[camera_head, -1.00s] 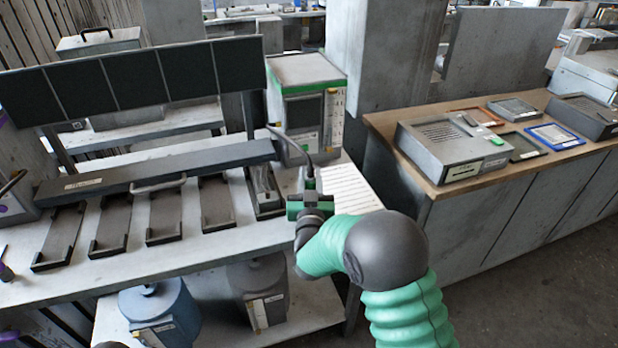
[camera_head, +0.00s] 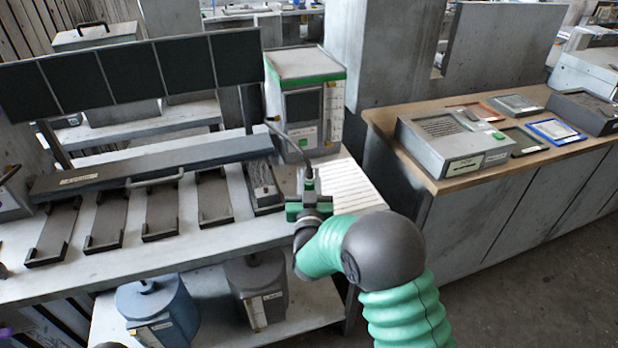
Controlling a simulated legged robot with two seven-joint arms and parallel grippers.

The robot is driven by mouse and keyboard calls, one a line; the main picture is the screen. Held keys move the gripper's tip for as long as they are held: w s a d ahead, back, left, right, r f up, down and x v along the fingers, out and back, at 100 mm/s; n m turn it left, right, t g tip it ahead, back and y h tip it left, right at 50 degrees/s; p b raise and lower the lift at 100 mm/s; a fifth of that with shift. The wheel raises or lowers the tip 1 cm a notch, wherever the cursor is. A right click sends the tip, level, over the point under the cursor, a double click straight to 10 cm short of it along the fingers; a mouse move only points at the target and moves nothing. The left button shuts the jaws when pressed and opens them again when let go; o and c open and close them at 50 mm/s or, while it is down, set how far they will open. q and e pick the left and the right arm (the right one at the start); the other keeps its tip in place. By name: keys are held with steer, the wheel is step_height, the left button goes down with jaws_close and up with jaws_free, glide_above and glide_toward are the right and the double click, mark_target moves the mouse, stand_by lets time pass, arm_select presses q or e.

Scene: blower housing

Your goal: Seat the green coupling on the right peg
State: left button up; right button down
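My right gripper (camera_head: 309,209), green and black, reaches from the lower right over the right end of the grey bench. A small green piece with a dark hose at its top, which looks like the green coupling (camera_head: 309,184), stands upright at the gripper's tip. The gripper appears shut on it, though the fingers are small and partly hidden. The dark hose (camera_head: 284,136) bends toward a grey box with a green top edge (camera_head: 305,110). I cannot make out the right peg. My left gripper is not in view.
The bench (camera_head: 235,238) carries several dark trays (camera_head: 161,212), a long dark bar (camera_head: 110,177) and a white slatted plate (camera_head: 350,187) right of the gripper. Blue and grey canisters stand on its lower shelf. A wooden-topped counter (camera_head: 440,182) with a grey device is at right.

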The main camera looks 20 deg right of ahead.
steer(key=shift+f, duration=0.15)
steer(key=c, duration=1.1)
jaws_free()
steer(key=v, duration=1.6)
steer(key=shift+s+a+f, duration=0.15)
steer(key=shift+s+a, duration=0.05)
steer(key=shift+s, duration=0.15)
